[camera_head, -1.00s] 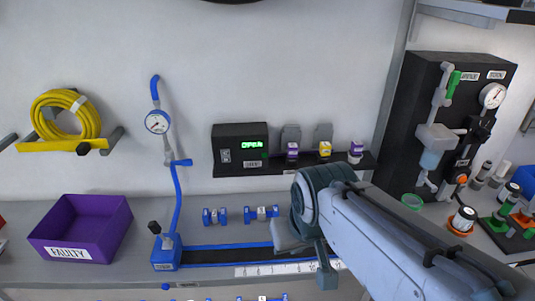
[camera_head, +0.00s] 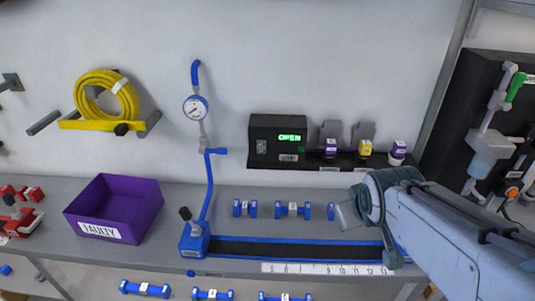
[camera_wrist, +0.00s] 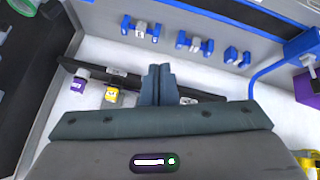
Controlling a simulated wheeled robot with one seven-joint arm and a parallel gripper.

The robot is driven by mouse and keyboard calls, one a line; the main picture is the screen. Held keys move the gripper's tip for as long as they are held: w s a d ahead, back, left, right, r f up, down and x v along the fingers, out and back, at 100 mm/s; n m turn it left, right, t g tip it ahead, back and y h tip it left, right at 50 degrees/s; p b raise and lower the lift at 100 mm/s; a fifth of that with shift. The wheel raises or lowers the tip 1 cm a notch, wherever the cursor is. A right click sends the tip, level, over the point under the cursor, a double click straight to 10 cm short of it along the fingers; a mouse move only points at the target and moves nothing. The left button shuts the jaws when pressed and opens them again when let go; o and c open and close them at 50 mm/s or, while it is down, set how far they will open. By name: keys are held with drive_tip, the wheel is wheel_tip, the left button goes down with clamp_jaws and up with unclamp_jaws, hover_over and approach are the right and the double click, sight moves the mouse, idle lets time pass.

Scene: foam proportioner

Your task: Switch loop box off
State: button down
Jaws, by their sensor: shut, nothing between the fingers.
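The loop box appears to be the black box (camera_head: 276,140) on the wall shelf in the head view. Its green display reads OPEN, and a small grey switch (camera_head: 262,146) sits on its left front. The switch position is too small to tell. My gripper (camera_head: 343,215) is below and right of the box, over the bench, apart from it. In the wrist view my gripper (camera_wrist: 157,84) has its fingers together and empty, in front of the dark shelf. The box is not visible in the wrist view, where my gripper's body covers the lower part.
Purple, yellow and white-purple small containers (camera_head: 365,148) stand on the shelf (camera_head: 345,163) right of the box. Blue fittings (camera_head: 293,209) and a blue-edged track (camera_head: 290,248) are on the bench below. A gauge on a blue pipe (camera_head: 195,108) and a purple FAULTY bin (camera_head: 115,207) are left.

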drive_tip(key=w+a+f+n+t+y+b, duration=0.25)
drive_tip(key=w+n+t+b, duration=0.3)
drive_tip(key=w+n, duration=0.65)
drive_tip(key=w+a+f+n+t+y+b, duration=0.1)
drive_tip(key=w+a+f+n+y+b, duration=0.1)
drive_tip(key=a+n+y, duration=0.7)
drive_tip(key=w+n+y+b, duration=0.1)
drive_tip(key=n+y+b, duration=0.1)
drive_tip(key=n, duration=0.1)
drive_tip(key=shift+a+n, duration=0.3)
drive_tip(key=shift+a, duration=0.05)
drive_tip(key=shift+w+f+y, duration=0.1)
drive_tip(key=shift+y, duration=0.15)
drive_tip(key=p, duration=0.3)
approach(258, 145)
drive_tip(key=a, duration=0.4)
drive_tip(key=shift+w+r+p, duration=0.2)
drive_tip(key=shift+w+p, duration=0.55)
drive_tip(key=shift+w, duration=1.35)
